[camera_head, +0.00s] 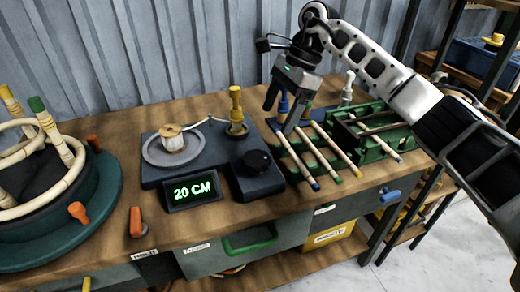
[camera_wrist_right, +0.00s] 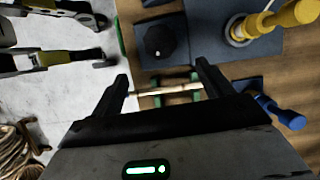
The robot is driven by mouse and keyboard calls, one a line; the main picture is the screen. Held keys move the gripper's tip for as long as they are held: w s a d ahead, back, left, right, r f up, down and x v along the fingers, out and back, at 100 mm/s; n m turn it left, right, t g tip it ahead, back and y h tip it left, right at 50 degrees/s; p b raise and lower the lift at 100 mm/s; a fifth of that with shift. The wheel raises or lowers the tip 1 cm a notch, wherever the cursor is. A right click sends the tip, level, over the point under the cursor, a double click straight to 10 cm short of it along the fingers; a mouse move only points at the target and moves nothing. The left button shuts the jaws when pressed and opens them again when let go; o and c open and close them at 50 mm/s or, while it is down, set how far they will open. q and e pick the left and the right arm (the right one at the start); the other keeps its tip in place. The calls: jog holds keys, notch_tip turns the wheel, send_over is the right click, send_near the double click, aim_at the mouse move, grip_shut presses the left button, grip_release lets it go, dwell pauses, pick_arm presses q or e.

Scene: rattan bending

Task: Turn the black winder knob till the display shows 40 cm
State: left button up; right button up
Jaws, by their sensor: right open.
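The black winder knob (camera_head: 257,161) sits on a dark block at the right of the winder base. The green-lit display (camera_head: 195,190) in front reads 20 CM. My right gripper (camera_head: 281,117) is open, behind and to the right of the knob, above the rack of rattan sticks. In the right wrist view the knob (camera_wrist_right: 159,41) lies beyond the open fingers (camera_wrist_right: 162,74), apart from them. A pale stick (camera_wrist_right: 165,91) shows between the fingers, apparently below them. My left gripper is not in view.
The winder base (camera_head: 152,175) carries a spool (camera_head: 172,138) and a yellow post (camera_head: 236,105). A green rack (camera_head: 380,152) with rattan sticks stands at the right. A round teal jig (camera_head: 105,205) with rattan rings and orange handles stands at the left.

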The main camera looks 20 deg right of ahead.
aim_at(258, 158)
jog(key=p+x, duration=0.1)
jog(key=x, duration=1)
jog(key=shift+a+f, duration=0.15)
jog(key=shift+a, duration=0.05)
jog(key=c, duration=1)
